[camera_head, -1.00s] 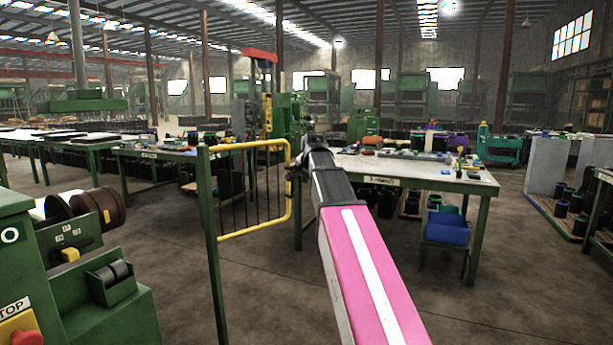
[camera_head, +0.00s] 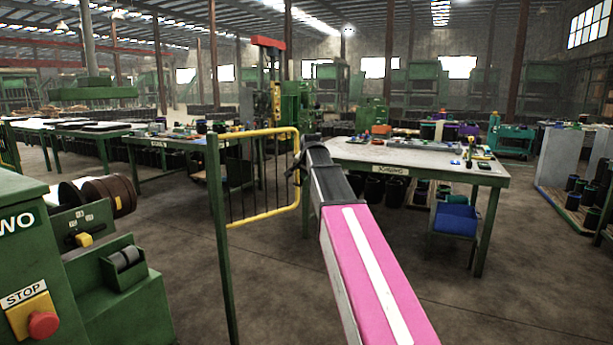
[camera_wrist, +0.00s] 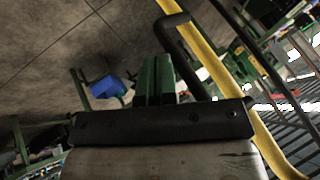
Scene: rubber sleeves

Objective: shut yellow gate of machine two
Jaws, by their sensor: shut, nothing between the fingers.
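The yellow gate (camera_head: 262,215) hangs from a green post (camera_head: 220,250) and stands swung out over the floor, with dark bars inside its yellow frame. Machine two (camera_head: 30,265) is the green machine at the left, marked "WO" with a red stop button. My gripper is at the gate's free right edge in the head view, mostly hidden by my pink arm. In the wrist view my gripper (camera_wrist: 157,80) has its green fingers together, empty, beside the gate's yellow tube (camera_wrist: 205,55) and a dark handle (camera_wrist: 175,25). I cannot tell whether they touch.
A workbench (camera_head: 430,170) with small parts stands behind my arm, with a blue bin (camera_head: 456,222) below it. Another green table (camera_head: 165,150) stands behind the gate. The floor between machine two and the gate is open.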

